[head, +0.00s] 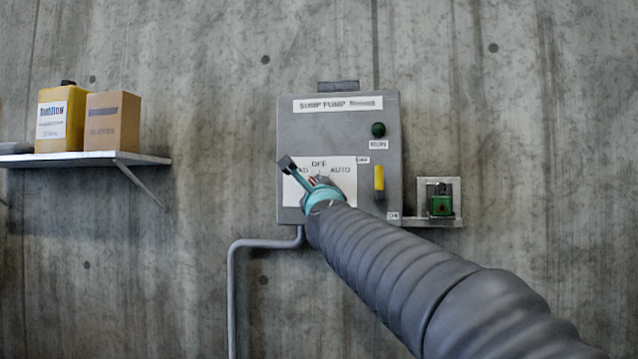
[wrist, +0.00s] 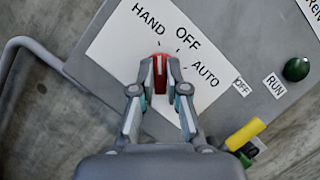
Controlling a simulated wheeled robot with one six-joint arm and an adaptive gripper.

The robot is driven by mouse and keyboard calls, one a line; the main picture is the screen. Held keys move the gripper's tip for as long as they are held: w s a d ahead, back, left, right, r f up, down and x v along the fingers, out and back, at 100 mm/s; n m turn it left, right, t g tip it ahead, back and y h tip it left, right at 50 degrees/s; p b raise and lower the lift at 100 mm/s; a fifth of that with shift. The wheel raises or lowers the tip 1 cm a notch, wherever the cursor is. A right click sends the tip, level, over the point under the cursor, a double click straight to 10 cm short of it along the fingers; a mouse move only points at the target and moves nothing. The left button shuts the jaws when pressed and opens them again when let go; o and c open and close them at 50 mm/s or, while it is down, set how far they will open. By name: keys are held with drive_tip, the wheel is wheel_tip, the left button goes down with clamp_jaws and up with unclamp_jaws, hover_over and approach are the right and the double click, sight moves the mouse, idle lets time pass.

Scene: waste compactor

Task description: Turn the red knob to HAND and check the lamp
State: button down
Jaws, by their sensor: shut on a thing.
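The red knob (wrist: 160,75) sits on the white label plate (wrist: 116,54) of the grey sump pump box (head: 338,118). In the wrist view, my gripper (wrist: 160,68) is shut on the knob, one finger on each side. In the head view my gripper (head: 312,178) hides most of the knob. The green RUN lamp (head: 378,130) is dark, with no glow; it also shows in the wrist view (wrist: 296,69).
A yellow-handled lever (head: 379,178) with OFF and ON labels is right of the knob. A small bracket (head: 452,187) holding a green object (head: 441,206) is further right. A shelf (head: 80,159) with a yellow jug (head: 61,118) and cardboard box (head: 112,122) is left. Conduit (head: 231,290) runs below the box.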

drive_tip(key=shift+n, duration=0.3)
drive_tip(key=c, duration=1.2)
unclamp_jaws()
drive_tip(key=v, duration=1.2)
drive_tip(key=shift+r, duration=0.1)
